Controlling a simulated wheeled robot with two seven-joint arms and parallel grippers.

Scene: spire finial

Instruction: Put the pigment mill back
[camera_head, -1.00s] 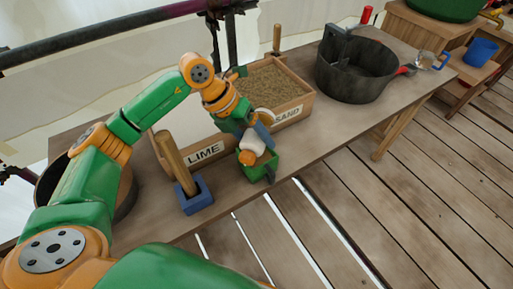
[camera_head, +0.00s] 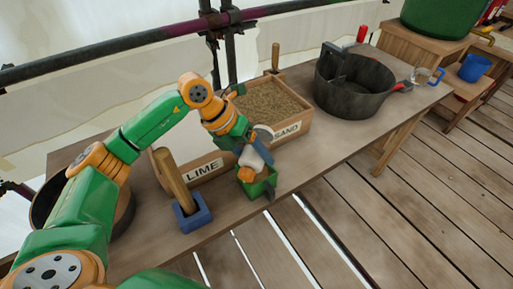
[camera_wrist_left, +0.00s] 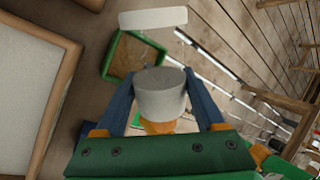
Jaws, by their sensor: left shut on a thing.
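I take the pigment mill to be the pale grey-white cylinder with an orange end (camera_head: 248,164); it also shows in the left wrist view (camera_wrist_left: 160,92). My left gripper (camera_head: 258,152) is shut on it, with a blue finger on each side in the left wrist view. In the head view the mill is tilted and overlaps the near-left side of a small green open box (camera_head: 264,187) at the bench's front edge. The box has a brown inside in the left wrist view (camera_wrist_left: 126,57). I cannot tell whether mill and box touch. My right gripper is not in view.
A blue holder (camera_head: 193,218) with a tilted wooden handle (camera_head: 173,178) stands left of the green box. Behind are the lime box (camera_head: 203,170) and sand box (camera_head: 288,130). A dark pot (camera_head: 352,90) stands farther right. The bench (camera_head: 325,145) is bare between pot and green box.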

